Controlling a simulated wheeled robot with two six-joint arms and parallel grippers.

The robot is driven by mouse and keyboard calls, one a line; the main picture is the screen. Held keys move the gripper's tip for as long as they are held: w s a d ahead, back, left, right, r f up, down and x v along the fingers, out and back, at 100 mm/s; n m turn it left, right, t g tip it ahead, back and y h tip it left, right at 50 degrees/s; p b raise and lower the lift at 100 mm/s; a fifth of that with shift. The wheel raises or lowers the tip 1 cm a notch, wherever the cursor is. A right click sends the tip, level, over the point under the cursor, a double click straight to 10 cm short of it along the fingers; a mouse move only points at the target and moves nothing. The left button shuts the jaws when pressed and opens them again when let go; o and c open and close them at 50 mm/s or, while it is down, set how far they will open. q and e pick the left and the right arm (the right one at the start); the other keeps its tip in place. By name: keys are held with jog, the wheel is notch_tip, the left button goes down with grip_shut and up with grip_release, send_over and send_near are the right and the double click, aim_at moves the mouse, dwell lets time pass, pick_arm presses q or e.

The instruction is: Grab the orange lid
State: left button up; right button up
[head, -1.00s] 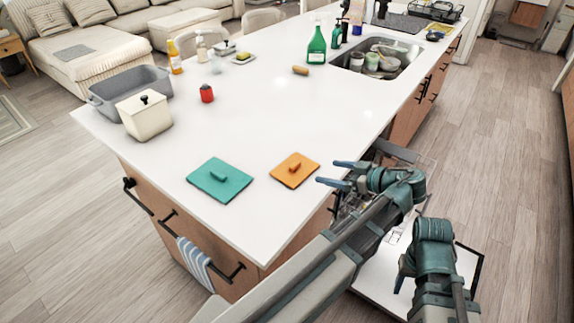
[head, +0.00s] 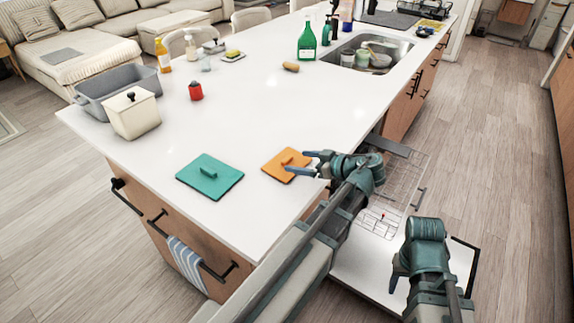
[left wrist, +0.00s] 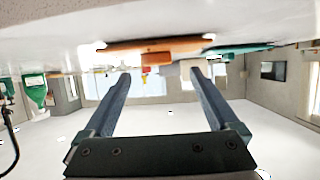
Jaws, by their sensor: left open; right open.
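The orange lid (head: 278,170) is a flat square with a bar handle, lying on the white counter near its right edge. My left gripper (head: 297,161) is open, its two fingers reaching over the lid's right side close to the handle. In the left wrist view, which looks upside down, the lid (left wrist: 120,47) shows edge-on, with its handle (left wrist: 155,59) between the open fingertips (left wrist: 158,72). I cannot tell whether the fingers touch it. My right gripper (head: 395,275) is open and empty, low beside the island and partly hidden by its own arm.
A teal lid (head: 210,188) lies left of the orange one. A cream canister (head: 134,117), grey tub (head: 92,105) and red item (head: 195,91) stand further left. A green spray bottle (head: 306,45) stands by the sink (head: 395,57). An open rack (head: 405,175) juts out right. The counter's middle is clear.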

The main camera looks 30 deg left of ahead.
aim_at(289, 159)
pick_arm(q)
jog(key=b+x, duration=0.1)
jog(key=x, duration=0.1)
jog(key=b+x, duration=0.1)
jog(key=x, duration=0.1)
jog(key=shift+w+a+f, duration=0.15)
jog(key=shift+w+f, duration=0.1)
jog(key=shift+f, duration=0.05)
jog(key=shift+a, duration=0.2)
jog(key=c, duration=1.4)
